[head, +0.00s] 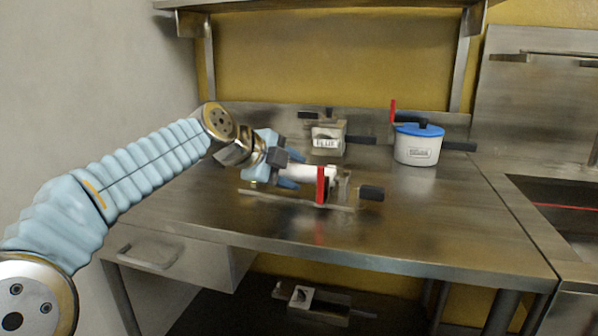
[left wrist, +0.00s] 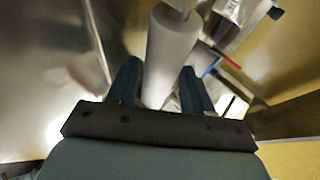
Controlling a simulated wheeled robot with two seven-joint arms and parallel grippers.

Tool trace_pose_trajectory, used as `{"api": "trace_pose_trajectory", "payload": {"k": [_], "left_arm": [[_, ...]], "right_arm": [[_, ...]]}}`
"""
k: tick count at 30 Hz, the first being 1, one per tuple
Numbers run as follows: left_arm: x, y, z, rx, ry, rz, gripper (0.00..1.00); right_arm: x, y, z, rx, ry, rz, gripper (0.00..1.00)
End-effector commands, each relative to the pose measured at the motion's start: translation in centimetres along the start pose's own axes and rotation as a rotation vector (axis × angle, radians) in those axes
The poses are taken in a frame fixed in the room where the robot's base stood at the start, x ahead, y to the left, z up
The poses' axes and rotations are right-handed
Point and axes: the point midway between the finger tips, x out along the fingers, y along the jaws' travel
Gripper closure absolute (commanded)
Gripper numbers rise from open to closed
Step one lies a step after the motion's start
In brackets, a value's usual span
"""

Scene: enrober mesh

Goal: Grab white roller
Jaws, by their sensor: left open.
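The white roller (head: 312,171) lies in a metal frame on the steel table, with a red part at its right end. In the left wrist view the white roller (left wrist: 170,58) runs up between the two blue fingers. My left gripper (head: 288,172) is at the roller's left end. In the left wrist view my left gripper (left wrist: 160,85) is open, with a finger on each side of the roller. I cannot tell whether the fingers touch it. My right gripper is not in view.
A white pot with a blue lid (head: 418,145) stands at the back right. A small labelled box device (head: 328,138) stands behind the roller. A sink (head: 560,210) is at the right, a shelf (head: 330,4) above. The table's front right is clear.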

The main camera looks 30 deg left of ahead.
Motion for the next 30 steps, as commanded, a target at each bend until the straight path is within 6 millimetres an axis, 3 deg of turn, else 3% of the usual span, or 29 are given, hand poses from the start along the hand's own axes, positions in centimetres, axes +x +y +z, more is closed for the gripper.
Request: {"api": "trace_pose_trajectory", "payload": {"k": [5, 15, 25, 30], "left_arm": [[0.0, 0.0, 0.0, 0.000, 0.000, 0.000, 0.49], [0.0, 0.0, 0.0, 0.000, 0.000, 0.001, 1.00], [-0.2, -0.3, -0.1, 0.001, 0.001, -0.001, 1.00], [-1.1, -1.7, -0.5, 0.002, 0.001, -0.002, 1.00]], "right_arm": [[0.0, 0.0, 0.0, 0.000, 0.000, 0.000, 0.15], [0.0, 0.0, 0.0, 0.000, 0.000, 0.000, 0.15], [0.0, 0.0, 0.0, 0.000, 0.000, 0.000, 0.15], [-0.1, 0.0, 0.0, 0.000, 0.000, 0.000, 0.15]]}}
